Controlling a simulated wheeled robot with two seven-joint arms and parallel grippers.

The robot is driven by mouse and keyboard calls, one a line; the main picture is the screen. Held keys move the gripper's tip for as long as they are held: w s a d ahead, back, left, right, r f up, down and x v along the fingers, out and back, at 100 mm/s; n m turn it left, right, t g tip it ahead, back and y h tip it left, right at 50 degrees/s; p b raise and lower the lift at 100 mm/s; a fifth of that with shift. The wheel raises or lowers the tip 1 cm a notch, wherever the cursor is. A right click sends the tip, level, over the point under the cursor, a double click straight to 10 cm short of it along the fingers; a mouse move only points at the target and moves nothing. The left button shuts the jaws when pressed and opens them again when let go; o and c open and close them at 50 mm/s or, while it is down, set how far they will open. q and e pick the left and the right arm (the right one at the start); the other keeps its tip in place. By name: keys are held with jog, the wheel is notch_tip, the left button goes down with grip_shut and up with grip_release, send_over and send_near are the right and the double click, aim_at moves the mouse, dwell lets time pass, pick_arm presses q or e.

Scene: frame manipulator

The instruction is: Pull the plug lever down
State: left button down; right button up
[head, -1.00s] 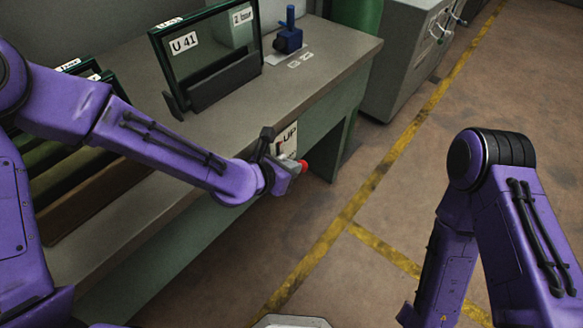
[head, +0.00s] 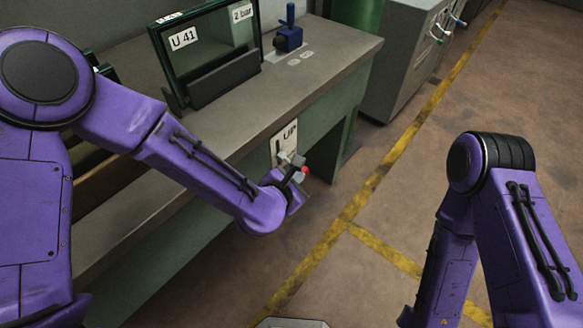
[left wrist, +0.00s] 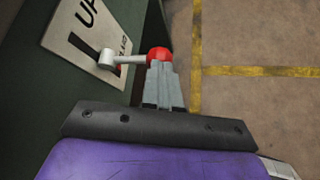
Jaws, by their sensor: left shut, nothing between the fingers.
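The plug lever has a grey arm (left wrist: 127,60) and a red ball knob (head: 305,170). It sticks out from a pale plate (head: 284,139) marked "UP" on the bench's front panel. In the left wrist view the plate (left wrist: 75,38) has a dark slot, with the lever near the slot's end away from "UP". My left gripper (head: 293,172) is shut and empty, its fingertips at the red knob (left wrist: 158,54). The fingers (left wrist: 161,80) overlap the knob's near edge; I cannot tell whether they touch. My right gripper is not visible.
The grey bench (head: 330,58) carries a dark green frame (head: 205,50) labelled "U 41" and a blue clamp-like device (head: 288,38). A grey cabinet (head: 405,65) stands beyond. The floor (head: 400,200) right of the bench is open, with yellow lines.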

pick_arm(q)
jog(key=shift+d+r+m+t+y+p, duration=0.15)
jog(key=shift+m+t+y+p, duration=0.15)
jog(key=shift+m+t+y, duration=0.15)
dwell(0.6)
jog(key=w+a+r+p+v, duration=0.1)
jog(key=p+v, duration=0.9)
jog(key=v, duration=0.4)
jog(key=shift+a+p, duration=0.35)
jog(key=shift+p, duration=0.05)
jog(key=shift+f, duration=0.1)
